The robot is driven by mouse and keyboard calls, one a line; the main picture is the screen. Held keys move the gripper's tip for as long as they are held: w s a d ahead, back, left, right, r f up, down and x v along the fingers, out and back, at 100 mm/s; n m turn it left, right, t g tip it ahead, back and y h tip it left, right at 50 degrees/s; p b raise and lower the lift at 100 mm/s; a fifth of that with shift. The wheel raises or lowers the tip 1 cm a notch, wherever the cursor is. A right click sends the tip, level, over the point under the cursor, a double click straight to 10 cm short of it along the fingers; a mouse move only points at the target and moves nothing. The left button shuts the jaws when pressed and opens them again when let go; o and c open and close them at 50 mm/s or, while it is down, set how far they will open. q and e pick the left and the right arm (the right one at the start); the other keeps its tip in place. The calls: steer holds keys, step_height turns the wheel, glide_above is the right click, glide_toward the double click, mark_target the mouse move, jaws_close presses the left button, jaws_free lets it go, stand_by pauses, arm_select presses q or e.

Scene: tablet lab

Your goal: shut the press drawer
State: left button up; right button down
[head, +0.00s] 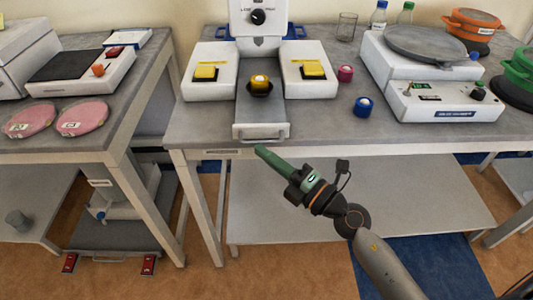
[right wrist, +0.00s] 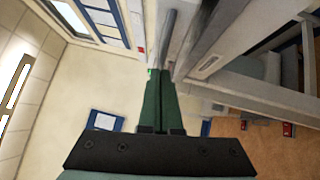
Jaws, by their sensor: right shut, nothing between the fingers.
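The press (head: 258,18) stands on the middle bench. Its grey drawer (head: 261,112) sticks out toward me between two white boxes with yellow buttons. The drawer's front plate and bar handle (head: 261,133) are near the bench's front edge. A yellow-topped piece in a dark holder (head: 260,87) sits on the drawer. My right gripper (head: 262,151), with green fingers, is shut and empty. Its tips are just in front of and below the handle in the picture; I cannot tell whether they touch. The shut fingers also show in the right wrist view (right wrist: 160,100). My left gripper is out of view.
White boxes flank the drawer on the left (head: 210,88) and right (head: 312,86). Left is another bench with pink discs (head: 82,118).

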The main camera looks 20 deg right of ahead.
mark_target(272, 135)
steer(key=w, duration=0.2)
steer(key=w+d, duration=0.1)
steer(key=w, duration=0.1)
steer(key=w+d, duration=0.1)
steer(key=w, duration=0.2)
steer(key=shift+w+p, duration=0.1)
steer(key=shift+p, duration=0.2)
steer(key=shift+w+d, duration=0.1)
steer(key=shift+w, duration=0.15)
steer(key=shift+s, duration=0.1)
